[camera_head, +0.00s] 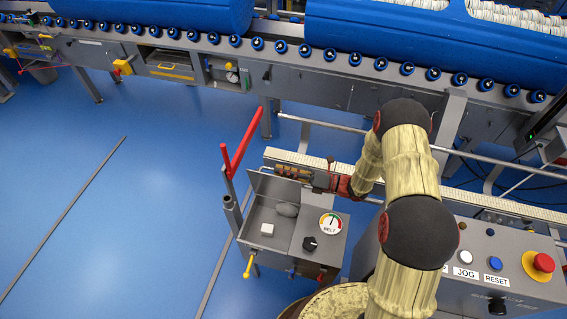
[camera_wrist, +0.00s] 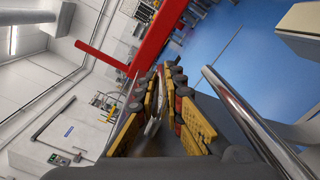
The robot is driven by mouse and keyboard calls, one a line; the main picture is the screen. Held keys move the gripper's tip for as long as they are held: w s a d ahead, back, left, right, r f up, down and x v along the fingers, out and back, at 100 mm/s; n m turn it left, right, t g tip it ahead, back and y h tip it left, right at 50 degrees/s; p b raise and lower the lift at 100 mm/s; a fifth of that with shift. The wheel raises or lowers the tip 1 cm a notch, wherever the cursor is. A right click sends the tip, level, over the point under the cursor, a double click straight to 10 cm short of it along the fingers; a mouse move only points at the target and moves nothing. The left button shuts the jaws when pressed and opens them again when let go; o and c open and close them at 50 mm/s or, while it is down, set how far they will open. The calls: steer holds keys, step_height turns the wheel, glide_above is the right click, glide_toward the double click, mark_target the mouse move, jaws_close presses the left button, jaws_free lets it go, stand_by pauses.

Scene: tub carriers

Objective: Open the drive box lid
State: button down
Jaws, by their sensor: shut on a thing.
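The grey drive box (camera_head: 285,245) stands left of my arm in the head view. Its left compartment is uncovered, showing a grey rounded part (camera_head: 288,210) and a small white block (camera_head: 267,229). The grey lid (camera_head: 272,187) stands raised, roughly upright, at the back of that compartment. My gripper (camera_head: 292,172) is at the lid's upper right edge, its fingers pointing left. In the wrist view the yellow-padded fingers (camera_wrist: 160,105) are close together around a thin grey edge, which looks like the lid's. The exact contact is partly hidden by the fingers.
A red lever (camera_head: 241,143) rises just behind and left of the lid. A BELT gauge (camera_head: 330,223) and black knob (camera_head: 310,243) are on the box's right half. A control panel with a red emergency button (camera_head: 543,262) is at right.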

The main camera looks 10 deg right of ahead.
steer(key=shift+s+a+f, duration=0.1)
steer(key=shift+s+f, duration=0.25)
steer(key=shift+s, duration=0.05)
steer(key=c, duration=2.2)
jaws_free()
steer(key=shift+o, duration=1.4)
steer(key=shift+w+r, duration=0.15)
steer(key=v, duration=1.2)
